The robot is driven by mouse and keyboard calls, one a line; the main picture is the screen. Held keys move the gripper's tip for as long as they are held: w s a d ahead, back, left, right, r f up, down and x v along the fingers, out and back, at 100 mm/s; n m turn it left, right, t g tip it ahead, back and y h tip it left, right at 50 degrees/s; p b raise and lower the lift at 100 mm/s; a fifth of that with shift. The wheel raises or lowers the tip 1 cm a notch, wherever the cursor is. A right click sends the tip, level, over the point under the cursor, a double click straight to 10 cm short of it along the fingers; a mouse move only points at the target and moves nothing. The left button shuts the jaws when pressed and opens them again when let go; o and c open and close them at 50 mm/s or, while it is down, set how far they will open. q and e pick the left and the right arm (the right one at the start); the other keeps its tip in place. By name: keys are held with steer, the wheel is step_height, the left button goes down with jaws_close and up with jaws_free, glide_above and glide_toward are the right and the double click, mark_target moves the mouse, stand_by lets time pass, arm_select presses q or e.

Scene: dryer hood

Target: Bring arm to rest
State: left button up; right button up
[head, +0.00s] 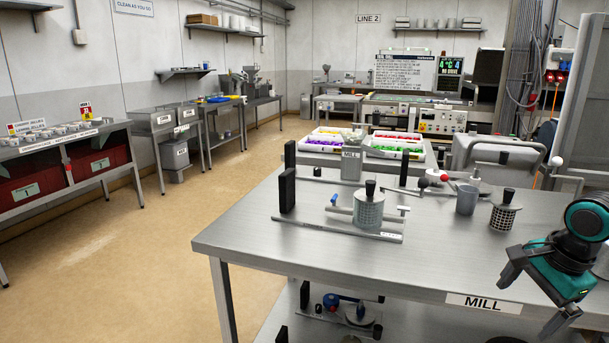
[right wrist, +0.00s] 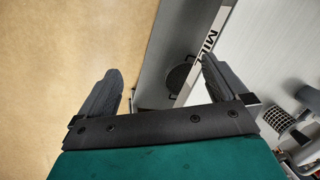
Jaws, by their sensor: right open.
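My right gripper (head: 523,309) shows at the lower right of the head view, with its teal and black wrist above it. It hangs by the front edge of the steel bench (head: 262,238), near the MILL label (head: 484,303). Its jaws are open and nothing is between them. In the right wrist view the two dark fingers of the right gripper (right wrist: 160,76) stand wide apart, with floor and the bench edge beyond them. My left gripper is in neither view.
On the bench stand a perforated cylinder (head: 368,209) in a metal frame, a grey cup (head: 466,200) and a black-topped mesh cylinder (head: 504,212). A lower shelf (head: 300,331) holds more parts. Tan floor (head: 130,240) lies open to the left.

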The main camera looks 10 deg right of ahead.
steer(key=s+a+f+n+t+y, duration=0.1)
steer(key=s+a+f+n+t, duration=0.25)
steer(key=f, duration=0.65)
steer(key=s+a+f+n+g, duration=0.15)
steer(key=s+f+n, duration=0.35)
steer(key=f, duration=0.6)
steer(key=a+f+n+t, duration=0.1)
steer(key=a+n+t, duration=0.2)
steer(key=a+n, duration=0.3)
steer(key=s+a+f+n+t, duration=0.1)
steer(key=a+n, duration=0.5)
steer(key=a, duration=1.1)
steer(key=shift+s+a+f+t+y, duration=0.15)
steer(key=shift+a+f+t+y, duration=0.15)
steer(key=shift+f+t, duration=0.55)
